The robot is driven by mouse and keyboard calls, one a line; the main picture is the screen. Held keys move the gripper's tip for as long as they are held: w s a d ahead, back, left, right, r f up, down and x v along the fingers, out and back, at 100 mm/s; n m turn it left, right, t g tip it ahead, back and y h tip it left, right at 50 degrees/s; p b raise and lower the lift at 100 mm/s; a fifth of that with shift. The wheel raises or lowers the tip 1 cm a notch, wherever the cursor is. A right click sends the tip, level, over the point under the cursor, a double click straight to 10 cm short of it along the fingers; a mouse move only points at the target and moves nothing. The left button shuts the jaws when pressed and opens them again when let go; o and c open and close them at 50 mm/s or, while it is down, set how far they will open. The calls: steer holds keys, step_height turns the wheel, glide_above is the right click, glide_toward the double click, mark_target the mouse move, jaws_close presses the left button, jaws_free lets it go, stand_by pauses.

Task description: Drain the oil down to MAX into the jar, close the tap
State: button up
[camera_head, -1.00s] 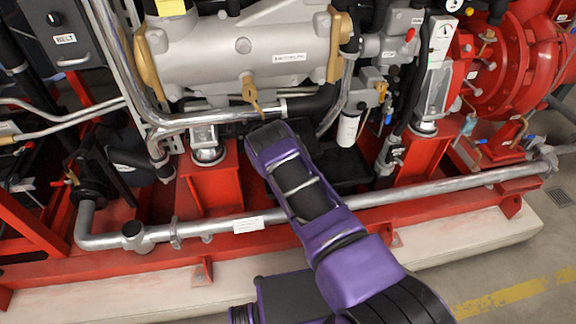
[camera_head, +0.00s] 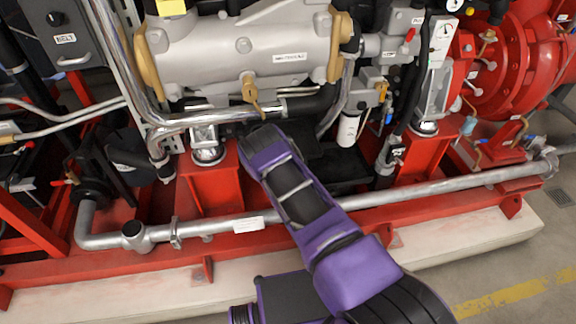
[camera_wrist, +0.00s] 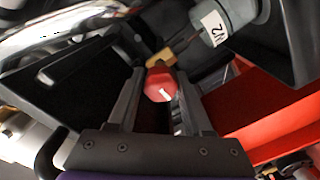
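My gripper (camera_wrist: 160,88) is seen from the wrist, with its two dark fingers on either side of a red knob (camera_wrist: 160,86) with a white mark. The knob's sides lie very close to both fingers; I cannot tell whether they press on it. A brass fitting (camera_wrist: 172,55) sits just behind the knob. In the head view my purple arm reaches in under the silver engine part, and its forearm hides the gripper and the knob. I cannot make out the jar, the oil level or a MAX mark in either view.
A grey cylinder (camera_wrist: 238,14) with a white label is close by at the upper right of the wrist view. A red frame wall (camera_wrist: 245,105) stands right of the fingers. In the head view, a silver pipe (camera_head: 430,188) runs along the front, and a dark tray (camera_head: 345,170) lies right of the arm.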

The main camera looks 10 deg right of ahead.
steer(key=shift+o, duration=1.4)
steer(key=shift+s, duration=0.1)
steer(key=s+p, duration=0.2)
steer(key=s, duration=1.5)
steer(key=shift+s, duration=0.15)
